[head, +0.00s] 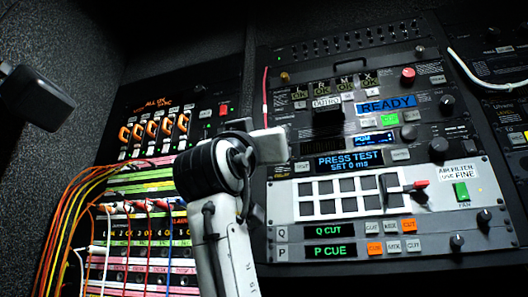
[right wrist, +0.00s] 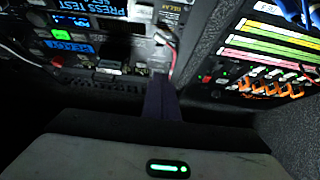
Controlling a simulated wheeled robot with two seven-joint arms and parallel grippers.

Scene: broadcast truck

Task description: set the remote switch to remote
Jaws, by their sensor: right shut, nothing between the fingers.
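I cannot make out a label reading remote in either view, so I cannot tell which control is the remote switch. The rack panel (head: 304,88) in the head view carries small buttons, knobs and a blue READY display (head: 385,105). My right arm rises from the bottom centre and hides part of the rack. My right gripper (right wrist: 162,98) shows in the right wrist view as dark fingers, shut and empty, near a red cable (right wrist: 171,55). A dark blocky part at the left edge of the head view looks like my left gripper (head: 38,97); its fingers cannot be made out.
Orange and yellow cables (head: 62,205) hang in front of the left patch rack. A grey panel (head: 300,207) with a red-tipped lever (head: 418,185) and green fan switch (head: 461,191) is at right. A white cable (head: 470,72) loops at upper right.

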